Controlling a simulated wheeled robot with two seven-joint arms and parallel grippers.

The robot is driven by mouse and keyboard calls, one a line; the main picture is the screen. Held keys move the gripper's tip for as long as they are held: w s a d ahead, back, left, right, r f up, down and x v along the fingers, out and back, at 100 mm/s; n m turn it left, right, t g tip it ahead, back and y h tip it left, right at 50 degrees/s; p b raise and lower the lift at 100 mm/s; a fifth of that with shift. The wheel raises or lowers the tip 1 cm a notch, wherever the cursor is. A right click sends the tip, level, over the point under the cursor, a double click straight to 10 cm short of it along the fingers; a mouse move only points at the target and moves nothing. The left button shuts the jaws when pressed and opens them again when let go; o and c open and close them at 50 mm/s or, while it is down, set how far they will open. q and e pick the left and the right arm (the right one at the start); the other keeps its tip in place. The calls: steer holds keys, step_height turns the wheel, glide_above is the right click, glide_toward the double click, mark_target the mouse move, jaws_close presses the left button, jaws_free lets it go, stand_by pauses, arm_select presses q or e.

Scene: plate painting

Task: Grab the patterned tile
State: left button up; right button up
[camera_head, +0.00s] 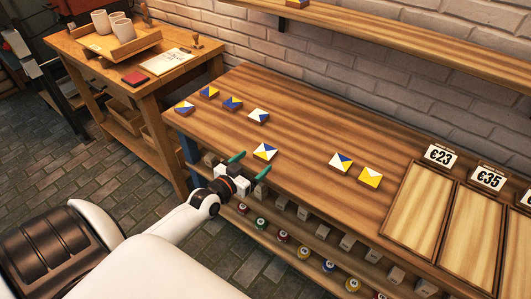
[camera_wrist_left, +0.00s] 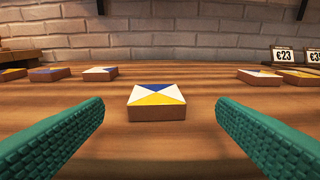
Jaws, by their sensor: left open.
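Several small square patterned tiles with triangles of blue, white and yellow lie on the wooden table (camera_head: 310,125). The nearest patterned tile (camera_head: 265,151) lies just beyond my left gripper (camera_head: 248,164). In the left wrist view this tile (camera_wrist_left: 156,101) sits flat and centred ahead, between the lines of the two green fingers (camera_wrist_left: 160,125). The fingers are wide apart, empty and not touching it. It shows blue at the back, white at the sides and yellow in front. My right gripper is not in view.
Other tiles lie at the back left (camera_head: 232,103) and to the right (camera_head: 340,162). Wooden trays with price signs (camera_head: 440,155) stand at the right end. A shelf under the table's front edge holds paint jars (camera_head: 283,236). A brick wall rises behind. The table's middle is clear.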

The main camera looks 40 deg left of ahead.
mark_target(263, 153)
arm_select(q)
steer(key=w, duration=0.2)
steer(key=w+f, duration=0.1)
steer(key=w, duration=0.4)
steer(key=shift+w+a+f, duration=0.1)
steer(key=shift+w+f, duration=0.05)
steer(key=shift+w, duration=0.1)
